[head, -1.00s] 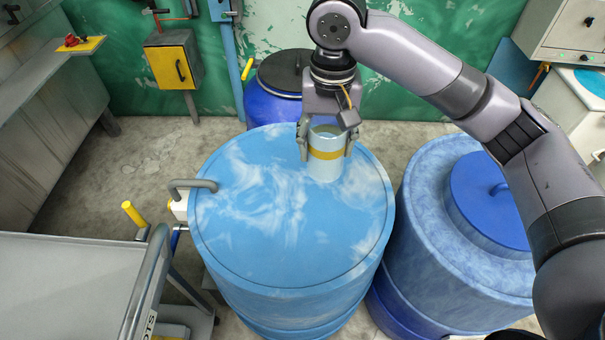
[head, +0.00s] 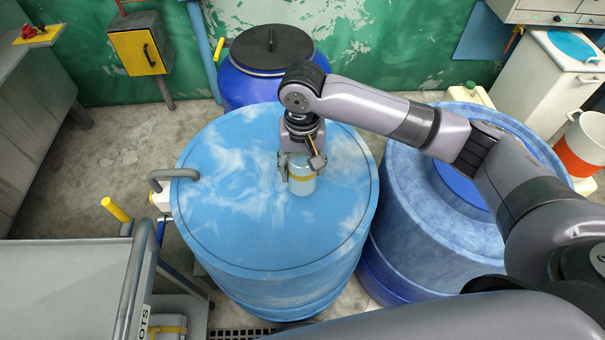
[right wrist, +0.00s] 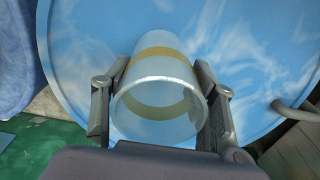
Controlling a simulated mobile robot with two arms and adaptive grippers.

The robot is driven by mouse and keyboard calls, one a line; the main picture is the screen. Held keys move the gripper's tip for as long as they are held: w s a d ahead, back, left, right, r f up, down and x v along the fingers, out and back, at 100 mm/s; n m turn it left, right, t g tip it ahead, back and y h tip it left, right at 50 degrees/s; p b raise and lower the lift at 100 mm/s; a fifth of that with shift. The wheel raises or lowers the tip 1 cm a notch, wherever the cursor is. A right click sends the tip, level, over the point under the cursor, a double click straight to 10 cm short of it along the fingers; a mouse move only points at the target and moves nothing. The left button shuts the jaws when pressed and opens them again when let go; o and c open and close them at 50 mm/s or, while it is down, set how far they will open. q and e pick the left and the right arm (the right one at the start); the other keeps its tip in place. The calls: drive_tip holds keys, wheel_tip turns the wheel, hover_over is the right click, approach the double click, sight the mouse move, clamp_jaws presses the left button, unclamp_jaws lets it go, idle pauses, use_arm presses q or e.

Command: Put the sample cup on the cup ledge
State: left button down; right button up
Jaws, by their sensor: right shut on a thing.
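The sample cup (head: 301,178) is pale and translucent with a yellow band. My right gripper (head: 301,172) is shut on its sides, and the cup is upright over the lid of the large light-blue drum (head: 235,215). I cannot tell whether its base touches the lid. In the right wrist view the cup (right wrist: 160,98) sits between both fingers (right wrist: 160,112), its open rim towards the camera, with the blue lid behind. My left gripper is out of view. I cannot make out the cup ledge for certain.
A dark-lidded blue drum (head: 270,65) stands behind, another blue drum (head: 420,225) at right. A grey cart (head: 60,290) is at lower left. Most of the lid is clear.

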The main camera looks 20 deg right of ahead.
sight(302, 178)
drive_tip(key=shift+f, duration=2)
drive_tip(key=shift+f+p, duration=0.1)
drive_tip(key=shift+p, duration=0.2)
drive_tip(key=o, duration=1.2)
